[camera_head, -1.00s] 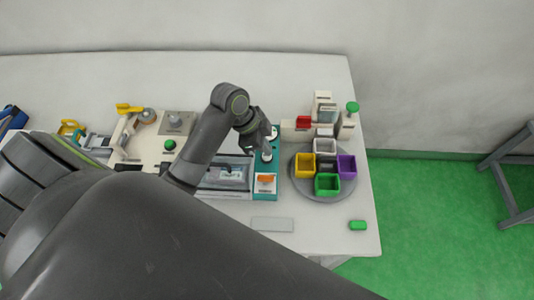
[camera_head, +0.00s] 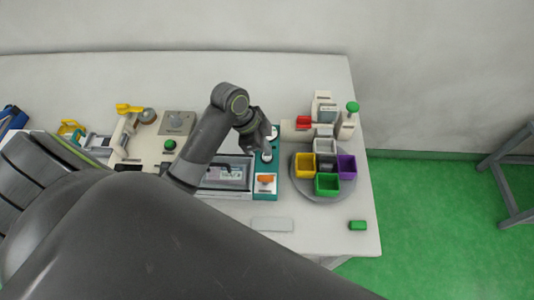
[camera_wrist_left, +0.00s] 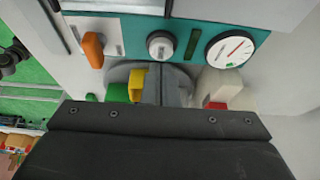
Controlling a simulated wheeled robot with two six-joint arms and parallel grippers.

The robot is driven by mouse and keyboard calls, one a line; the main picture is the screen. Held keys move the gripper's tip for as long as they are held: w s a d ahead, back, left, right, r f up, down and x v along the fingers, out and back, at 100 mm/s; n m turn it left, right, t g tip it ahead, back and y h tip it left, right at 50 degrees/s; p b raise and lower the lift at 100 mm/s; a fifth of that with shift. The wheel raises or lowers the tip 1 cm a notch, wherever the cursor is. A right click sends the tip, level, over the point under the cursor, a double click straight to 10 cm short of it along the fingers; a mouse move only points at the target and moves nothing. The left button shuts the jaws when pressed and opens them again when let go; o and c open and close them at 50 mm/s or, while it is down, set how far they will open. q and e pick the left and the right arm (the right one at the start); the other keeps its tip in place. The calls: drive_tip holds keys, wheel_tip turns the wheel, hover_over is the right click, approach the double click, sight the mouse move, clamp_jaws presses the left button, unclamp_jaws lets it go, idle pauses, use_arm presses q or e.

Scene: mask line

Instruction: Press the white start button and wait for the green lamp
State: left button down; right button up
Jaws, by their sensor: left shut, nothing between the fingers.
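The white start button (camera_head: 267,157) is on a teal panel (camera_head: 262,193) on the table. In the left wrist view the white round button (camera_wrist_left: 160,44) sits between an orange switch and a narrow dark green window (camera_wrist_left: 193,44), which looks unlit; I cannot tell whether this is the lamp. My left gripper (camera_head: 268,148) is shut and empty, pointing down over the panel close to the button. I cannot tell if it touches the button. In the left wrist view my dark gripper body fills the bottom.
An orange switch (camera_head: 265,179) and a round gauge (camera_wrist_left: 229,48) share the panel. Right of it, a round grey tray (camera_head: 324,197) holds several coloured bins. A small green block (camera_head: 357,225) lies near the front right edge. The table front right is mostly clear.

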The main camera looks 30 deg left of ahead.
use_arm(q)
drive_tip(key=shift+f, duration=0.1)
drive_tip(key=shift+f+b, duration=0.5)
drive_tip(key=shift+f, duration=0.45)
drive_tip(key=shift+r+p, duration=1)
drive_tip(key=shift+p, duration=0.2)
wheel_tip(320, 180, up, 5)
drive_tip(key=p, duration=0.5)
drive_tip(key=shift+r+p, duration=0.1)
drive_tip(key=shift+p, duration=0.25)
